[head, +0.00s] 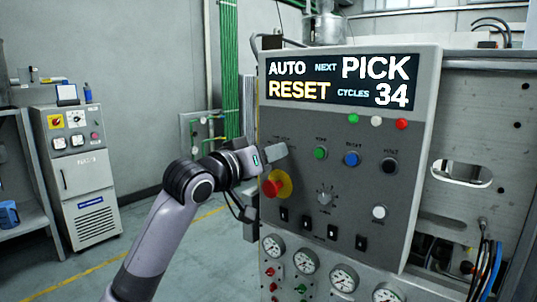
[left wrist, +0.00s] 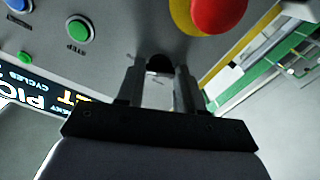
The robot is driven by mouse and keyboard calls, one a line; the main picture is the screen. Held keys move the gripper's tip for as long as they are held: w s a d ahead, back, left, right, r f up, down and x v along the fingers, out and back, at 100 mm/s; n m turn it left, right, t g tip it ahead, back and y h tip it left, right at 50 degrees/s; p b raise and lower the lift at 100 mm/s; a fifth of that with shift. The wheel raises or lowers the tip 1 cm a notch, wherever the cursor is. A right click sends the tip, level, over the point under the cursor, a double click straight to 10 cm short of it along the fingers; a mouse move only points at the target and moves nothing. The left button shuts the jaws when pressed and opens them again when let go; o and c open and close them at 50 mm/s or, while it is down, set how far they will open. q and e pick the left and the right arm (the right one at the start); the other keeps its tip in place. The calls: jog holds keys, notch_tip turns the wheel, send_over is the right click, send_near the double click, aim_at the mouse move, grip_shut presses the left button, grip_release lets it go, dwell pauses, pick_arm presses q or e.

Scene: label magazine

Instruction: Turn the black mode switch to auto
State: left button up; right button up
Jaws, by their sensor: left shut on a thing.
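The black mode switch (left wrist: 159,64) is a dark round knob on the grey panel, between my left gripper's fingers in the left wrist view. In the head view the gripper hides it. My left gripper (head: 275,153) is at the upper left of the panel's control area, shut on the knob; its two fingers (left wrist: 158,88) stand on either side of the knob in the left wrist view. The knob's pointing direction cannot be made out. The display (head: 342,82) reads AUTO, NEXT PICK, RESET, CYCLES 34. My right gripper is not in view.
A red emergency button (head: 272,187) on a yellow disc sits just below the gripper. Green (head: 320,153), blue (head: 352,159) and black (head: 390,165) buttons lie to its right. A grey dial (head: 325,197) and several gauges are lower. A grey cabinet (head: 77,165) stands far left.

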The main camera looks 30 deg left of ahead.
pick_arm(q)
jog(key=o, duration=1)
jog(key=shift+o, duration=0.2)
jog(key=shift+s, duration=0.1)
jog(key=s+b, duration=0.1)
jog(key=s, duration=0.6)
jog(key=shift+a+b, duration=0.3)
jog(key=shift+b, duration=0.1)
